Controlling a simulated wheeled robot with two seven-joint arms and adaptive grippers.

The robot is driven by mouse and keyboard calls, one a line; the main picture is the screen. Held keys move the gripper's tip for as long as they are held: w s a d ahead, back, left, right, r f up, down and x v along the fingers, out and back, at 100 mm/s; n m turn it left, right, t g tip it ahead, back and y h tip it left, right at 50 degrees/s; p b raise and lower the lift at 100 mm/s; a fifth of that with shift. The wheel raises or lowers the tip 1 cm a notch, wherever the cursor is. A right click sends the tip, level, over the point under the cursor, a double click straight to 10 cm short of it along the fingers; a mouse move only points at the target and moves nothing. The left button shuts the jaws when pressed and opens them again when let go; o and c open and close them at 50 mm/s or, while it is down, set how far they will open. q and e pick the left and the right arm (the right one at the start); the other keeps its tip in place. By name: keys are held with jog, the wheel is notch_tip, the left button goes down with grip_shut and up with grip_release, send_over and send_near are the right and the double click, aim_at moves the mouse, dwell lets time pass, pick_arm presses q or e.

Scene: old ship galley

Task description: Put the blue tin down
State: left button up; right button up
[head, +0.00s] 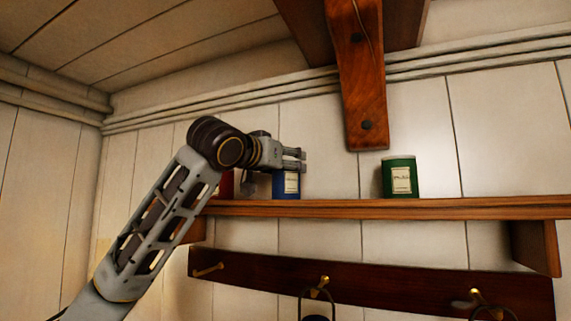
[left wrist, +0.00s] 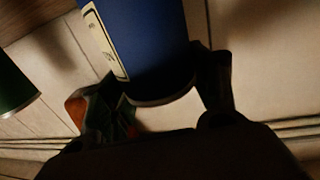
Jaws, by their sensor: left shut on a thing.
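The blue tin (head: 286,186) with a pale label is at the left part of the wooden shelf (head: 460,208) in the head view. Its base looks level with the shelf top; I cannot tell for certain whether it touches. My left gripper (head: 298,160) reaches in from the left and is shut on the tin's upper part. In the left wrist view the tin (left wrist: 150,35) fills the space between the fingers (left wrist: 165,100). My right gripper is in neither view.
A red thing (head: 226,184) is partly hidden behind my left arm, left of the blue tin. A green tin (head: 400,177) stands on the shelf to the right, with clear shelf between. A wooden bracket (head: 362,90) hangs above. Brass hooks (head: 322,282) line the rail below.

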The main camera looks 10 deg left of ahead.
pick_arm(q)
jog(key=shift+s+f, duration=0.1)
jog(key=shift+f, duration=0.1)
dwell(0.3)
jog(key=o, duration=1.3)
jog(key=shift+r, duration=0.15)
jog(key=shift+s+a+b, duration=0.1)
jog(key=shift+s+b, duration=0.25)
jog(key=shift+s, duration=0.2)
jog(key=shift+b+v, duration=1.95)
jog(key=shift+v, duration=3.5)
